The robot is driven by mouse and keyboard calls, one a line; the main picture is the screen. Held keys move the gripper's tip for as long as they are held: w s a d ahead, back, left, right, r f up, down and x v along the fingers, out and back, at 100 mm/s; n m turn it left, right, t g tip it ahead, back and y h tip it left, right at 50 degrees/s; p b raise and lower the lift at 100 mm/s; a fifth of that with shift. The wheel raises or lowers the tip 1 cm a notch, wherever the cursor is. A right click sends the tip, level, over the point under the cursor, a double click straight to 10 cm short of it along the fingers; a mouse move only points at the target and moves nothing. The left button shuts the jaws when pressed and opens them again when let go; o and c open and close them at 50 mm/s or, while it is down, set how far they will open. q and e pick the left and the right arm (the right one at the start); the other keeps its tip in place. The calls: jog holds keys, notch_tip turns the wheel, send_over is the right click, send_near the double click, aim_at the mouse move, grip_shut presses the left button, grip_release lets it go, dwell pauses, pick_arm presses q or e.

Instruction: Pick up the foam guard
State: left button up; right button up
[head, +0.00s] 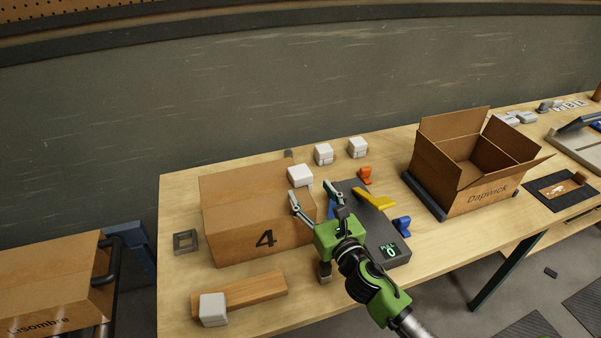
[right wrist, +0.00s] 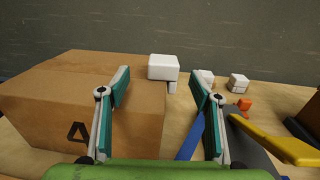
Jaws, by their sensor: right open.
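A white foam guard (head: 300,175) sits on the far right corner of the closed cardboard box marked 4 (head: 240,215). In the right wrist view the foam guard (right wrist: 163,67) shows between and beyond my fingers, with a leg hanging down the box's edge. More white guards (head: 323,154) (head: 358,147) stand on the table behind, and another (head: 212,309) sits at the end of a wooden bar (head: 250,290) in front. My right gripper (head: 313,194) is open and empty, its fingers pointing toward the guard on the box. My left gripper is not in view.
Right of the box is a dark device with a yellow lever (head: 373,198), an orange part (head: 365,175) and a blue part (head: 402,226). An open Dapwick box (head: 480,195) stands farther right. A grey square frame (head: 185,242) lies left of the box.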

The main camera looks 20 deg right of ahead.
aim_at(304, 178)
jog(key=w, duration=0.3)
jog(key=shift+w+a+f, duration=0.1)
jog(key=shift+w+a, duration=0.1)
jog(key=shift+w, duration=0.05)
jog(key=w+p, duration=0.1)
jog(key=w, duration=0.1)
jog(key=shift+w+d, duration=0.1)
jog(key=shift+w, duration=0.2)
jog(key=w, duration=0.3)
jog(key=shift+w, duration=0.3)
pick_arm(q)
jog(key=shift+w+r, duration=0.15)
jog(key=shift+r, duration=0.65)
pick_arm(e)
jog(key=c, duration=1)
